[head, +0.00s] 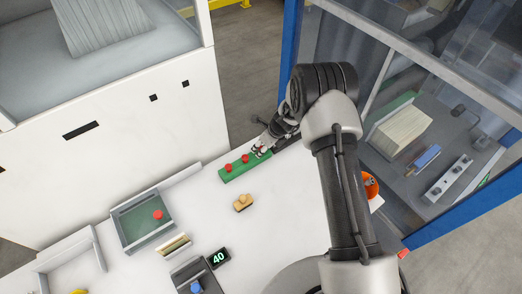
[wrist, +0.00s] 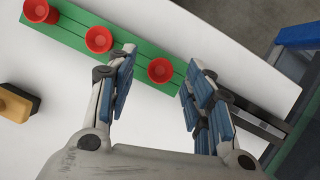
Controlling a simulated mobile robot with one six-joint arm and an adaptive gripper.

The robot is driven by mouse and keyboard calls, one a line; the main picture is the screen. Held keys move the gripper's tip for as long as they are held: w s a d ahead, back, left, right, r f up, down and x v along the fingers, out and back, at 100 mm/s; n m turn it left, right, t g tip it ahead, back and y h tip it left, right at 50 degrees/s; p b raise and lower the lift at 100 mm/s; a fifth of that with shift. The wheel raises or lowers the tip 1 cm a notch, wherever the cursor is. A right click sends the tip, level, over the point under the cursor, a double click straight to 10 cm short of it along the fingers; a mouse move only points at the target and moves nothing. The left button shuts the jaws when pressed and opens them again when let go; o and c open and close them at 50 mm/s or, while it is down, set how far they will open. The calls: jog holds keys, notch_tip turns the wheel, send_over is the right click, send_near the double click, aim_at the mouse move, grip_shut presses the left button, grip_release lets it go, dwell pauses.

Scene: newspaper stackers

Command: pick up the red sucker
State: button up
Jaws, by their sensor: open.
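A green strip (head: 235,174) on the white table carries three red suckers in a row. In the wrist view they are the left sucker (wrist: 40,10), the middle sucker (wrist: 98,39) and the right sucker (wrist: 160,70). My gripper (head: 262,149) is open over the strip's right end. In the wrist view its blue-padded fingers (wrist: 161,62) appear on either side of the right sucker, with no visible grip on it. The head view shows the left (head: 228,167) and middle (head: 245,158) suckers clearly; my gripper partly covers the right one.
Another red sucker-like piece (head: 158,214) lies in a green-floored tray (head: 126,238). A tan-topped block (head: 243,203) sits in front of the strip. A display reading 40 (head: 218,258) stands nearer. A blue-framed glass enclosure (head: 290,45) stands right of the table.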

jog(key=shift+w+a+f, duration=0.2)
jog(key=shift+f, duration=0.35)
jog(key=shift+c, duration=0.5)
jog(key=c, duration=0.8)
